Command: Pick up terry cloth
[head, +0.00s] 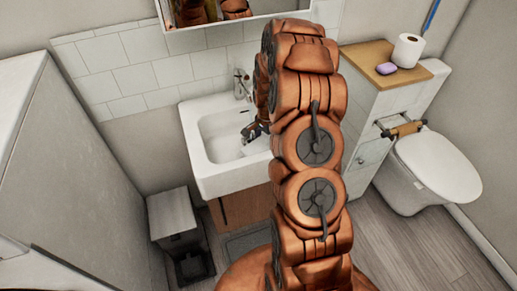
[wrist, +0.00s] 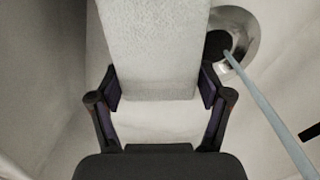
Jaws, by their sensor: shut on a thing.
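The terry cloth (wrist: 155,45) is a pale, thick folded block with a fuzzy surface, filling the upper middle of the wrist view. My gripper (wrist: 160,88) has one dark finger on each side of its near end, shut on it. In the head view my gripper (head: 254,131) is at the right side of the white sink basin (head: 222,138), pointing down into it. My arm hides much of the gripper there, and the cloth cannot be made out clearly against the basin.
A metal drain (wrist: 240,25) and a thin pale-blue stick (wrist: 268,108) lie right of the cloth. The faucet (head: 240,82) stands behind the basin.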

